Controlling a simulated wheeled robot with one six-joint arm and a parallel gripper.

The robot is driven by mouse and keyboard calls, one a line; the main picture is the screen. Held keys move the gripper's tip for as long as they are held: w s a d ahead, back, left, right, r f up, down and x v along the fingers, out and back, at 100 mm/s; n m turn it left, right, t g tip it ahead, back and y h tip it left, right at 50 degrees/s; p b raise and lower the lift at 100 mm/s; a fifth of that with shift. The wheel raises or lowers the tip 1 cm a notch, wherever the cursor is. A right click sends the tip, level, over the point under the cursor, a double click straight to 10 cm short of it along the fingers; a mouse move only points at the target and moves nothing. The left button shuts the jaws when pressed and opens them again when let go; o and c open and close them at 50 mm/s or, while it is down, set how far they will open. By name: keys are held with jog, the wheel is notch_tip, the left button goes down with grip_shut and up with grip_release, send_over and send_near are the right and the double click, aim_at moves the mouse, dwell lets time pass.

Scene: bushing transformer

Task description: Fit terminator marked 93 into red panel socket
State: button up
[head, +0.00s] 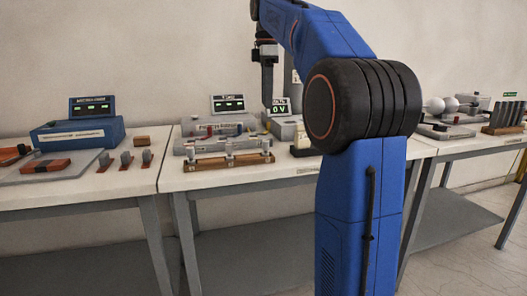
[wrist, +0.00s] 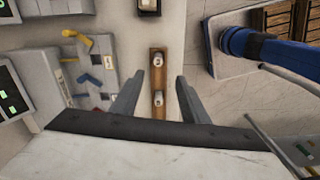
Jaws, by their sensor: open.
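My gripper (head: 267,92) points down above the middle table in the head view. In the wrist view my gripper (wrist: 158,78) is open, with its two grey fingers spread on either side of a wooden rack (wrist: 158,80) below. The rack holds small pale-topped plugs, likely the terminators; two show, one farther along (wrist: 157,62) and one closer (wrist: 158,98). The wooden rack (head: 212,164) stands at the table's front edge in the head view with three upright plugs. No number is readable, so I cannot tell which is 93. The red panel socket cannot be made out for certain.
A lit display (head: 228,103) and a "0 V" display (head: 281,107) stand farther back. A blue device (head: 78,133) is on the left table. Yellow and blue pieces (wrist: 80,42) lie left of the rack.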

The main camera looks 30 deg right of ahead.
send_over(266, 141)
notch_tip(266, 141, down, 9)
jog(key=shift+d+f, duration=0.1)
jog(key=shift+f, duration=0.05)
jog(key=shift+w+f, duration=0.2)
jog(key=shift+f, duration=2.6)
grip_shut()
